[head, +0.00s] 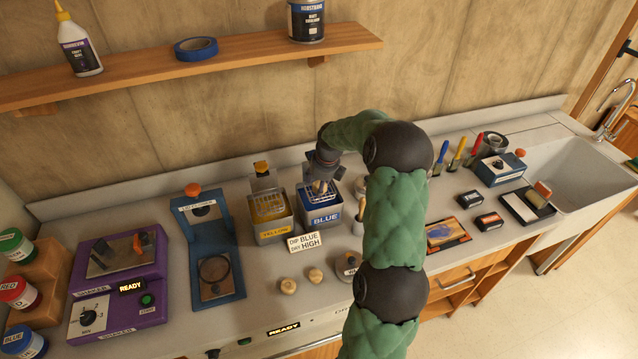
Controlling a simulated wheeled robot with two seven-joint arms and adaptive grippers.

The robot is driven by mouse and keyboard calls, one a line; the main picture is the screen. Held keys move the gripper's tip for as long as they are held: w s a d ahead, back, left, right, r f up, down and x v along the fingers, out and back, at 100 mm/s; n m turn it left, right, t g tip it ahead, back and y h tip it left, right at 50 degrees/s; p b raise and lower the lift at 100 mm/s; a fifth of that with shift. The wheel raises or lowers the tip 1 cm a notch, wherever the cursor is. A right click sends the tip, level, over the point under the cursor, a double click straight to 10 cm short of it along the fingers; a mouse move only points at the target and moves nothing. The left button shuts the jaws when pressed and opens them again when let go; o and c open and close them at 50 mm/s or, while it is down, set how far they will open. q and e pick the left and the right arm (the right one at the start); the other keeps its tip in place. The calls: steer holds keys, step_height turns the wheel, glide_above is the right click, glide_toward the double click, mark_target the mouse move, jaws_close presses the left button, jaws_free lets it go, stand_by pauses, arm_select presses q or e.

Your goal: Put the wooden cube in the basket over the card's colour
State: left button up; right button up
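My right gripper (321,182) points down over the blue basket (319,205), which sits in a tank labelled BLUE (325,220). A small tan piece, seemingly the wooden cube (320,187), shows at its fingertips. I cannot tell whether the fingers grip it or it rests in the basket. To the left is the yellow basket (270,208) in a tank labelled YELLOW (273,232). The white card (304,243) in front reads DIP BLUE, DAY HIGH. My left gripper is not in view.
My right arm covers the counter right of the blue tank. Two round wooden knobs (288,286) lie in front of the card. A blue stand (209,245) and a purple machine (118,285) stand left. The sink (585,180) is at right; a shelf (190,70) hangs above.

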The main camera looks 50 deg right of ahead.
steer(key=p+v, duration=0.1)
steer(key=v, duration=1.1)
steer(key=shift+r, duration=0.15)
steer(key=shift+a, duration=0.1)
